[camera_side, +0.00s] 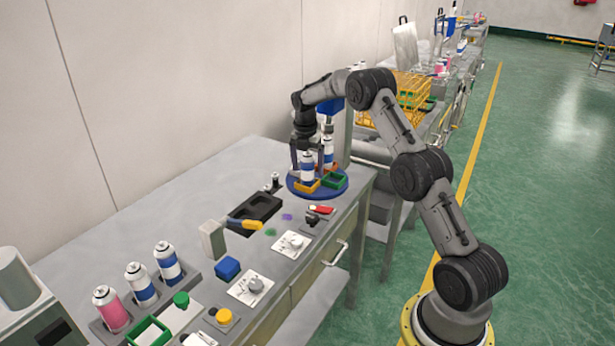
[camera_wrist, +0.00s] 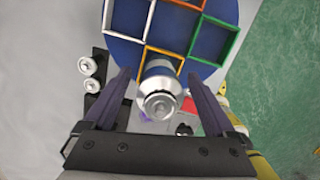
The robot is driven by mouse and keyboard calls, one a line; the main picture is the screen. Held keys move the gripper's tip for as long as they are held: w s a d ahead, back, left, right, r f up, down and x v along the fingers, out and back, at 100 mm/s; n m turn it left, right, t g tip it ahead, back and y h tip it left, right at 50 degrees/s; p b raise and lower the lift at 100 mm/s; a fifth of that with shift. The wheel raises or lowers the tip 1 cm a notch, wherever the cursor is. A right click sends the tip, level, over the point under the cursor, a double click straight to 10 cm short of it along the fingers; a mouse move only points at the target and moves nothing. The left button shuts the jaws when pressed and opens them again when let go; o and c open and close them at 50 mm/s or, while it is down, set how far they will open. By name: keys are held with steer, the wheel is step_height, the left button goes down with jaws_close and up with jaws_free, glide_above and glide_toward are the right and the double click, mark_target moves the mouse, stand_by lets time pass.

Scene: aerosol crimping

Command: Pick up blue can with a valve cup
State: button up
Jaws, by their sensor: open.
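A blue and white can (camera_side: 307,170) stands upright in the orange compartment of the round blue turntable (camera_side: 296,187) near the far end of the bench. In the wrist view the can (camera_wrist: 160,92) shows its silver top, with a small round fitting at the centre that looks like a valve cup. My gripper (camera_side: 306,157) is lowered over the can from above. In the wrist view my gripper (camera_wrist: 159,82) is open, with one finger on each side of the can and gaps visible. Another blue and white can (camera_side: 328,152) stands behind it on the turntable.
The green compartment (camera_side: 334,180) beside the can looks empty. A black tray (camera_side: 255,212), a blue block (camera_side: 227,268) and several small parts lie nearer on the bench. A pink can (camera_side: 110,310) stands with two blue and white cans at the near end.

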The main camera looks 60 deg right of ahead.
steer(key=shift+d+f, duration=0.1)
steer(key=shift+f, duration=0.5)
steer(key=shift+r, duration=0.1)
jaws_close()
